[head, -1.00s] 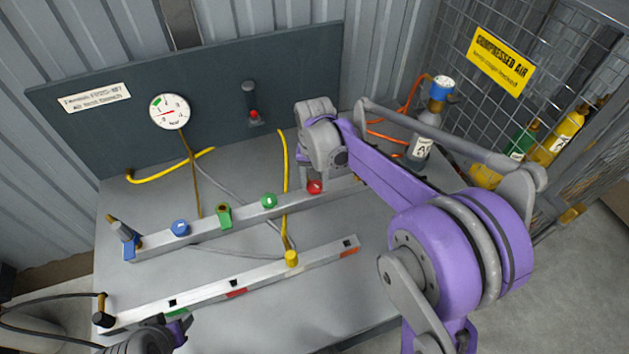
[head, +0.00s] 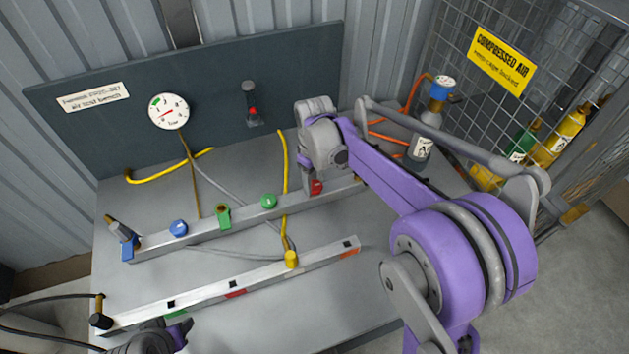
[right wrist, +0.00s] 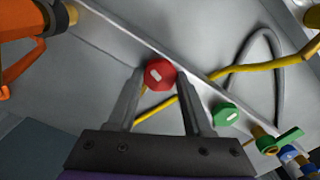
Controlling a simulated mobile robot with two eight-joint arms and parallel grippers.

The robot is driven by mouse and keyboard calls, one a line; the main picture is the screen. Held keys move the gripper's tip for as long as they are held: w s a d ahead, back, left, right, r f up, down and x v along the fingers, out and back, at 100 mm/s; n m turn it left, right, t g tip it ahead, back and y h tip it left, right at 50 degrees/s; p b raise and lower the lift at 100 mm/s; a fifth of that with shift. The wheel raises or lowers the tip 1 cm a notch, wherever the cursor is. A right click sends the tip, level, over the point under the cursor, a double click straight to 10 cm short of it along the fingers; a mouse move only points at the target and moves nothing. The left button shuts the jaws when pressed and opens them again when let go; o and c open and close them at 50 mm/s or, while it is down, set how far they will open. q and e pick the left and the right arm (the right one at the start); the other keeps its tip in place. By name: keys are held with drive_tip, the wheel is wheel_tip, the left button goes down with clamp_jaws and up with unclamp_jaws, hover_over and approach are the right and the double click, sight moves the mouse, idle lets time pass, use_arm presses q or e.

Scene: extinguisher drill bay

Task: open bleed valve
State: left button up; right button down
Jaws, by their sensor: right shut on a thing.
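A red knob (head: 316,187) sits at the right part of the back rail (head: 240,217). My right gripper (head: 309,184) comes down on it from above, and its fingers partly hide it. In the right wrist view the red knob (right wrist: 159,75) lies between the two fingertips (right wrist: 162,78), and the gripper is shut on it. No label on the knob can be read. My left gripper (head: 160,338) is only partly in view at the bottom left edge, away from the rails, and its fingers cannot be made out.
The back rail also carries a green knob (head: 269,202), a green lever valve (head: 223,216) and a blue knob (head: 179,228). A front rail (head: 200,298) has a yellow hose fitting (head: 291,259). A gauge (head: 168,111) hangs on the back panel. A wire cage (head: 460,60) stands right.

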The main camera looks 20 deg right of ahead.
sight(315, 185)
use_arm(q)
drive_tip(key=shift+f, duration=0.1)
use_arm(e)
drive_tip(key=shift+n, duration=1.6)
drive_tip(key=shift+c, duration=1.5)
unclamp_jaws()
drive_tip(key=shift+r, duration=0.15)
use_arm(q)
drive_tip(key=shift+w+r+p, duration=0.1)
drive_tip(key=shift+r+p, duration=0.25)
drive_tip(key=shift+r, duration=0.15)
use_arm(e)
wheel_tip(315, 185, up, 11)
drive_tip(key=shift+f, duration=0.2)
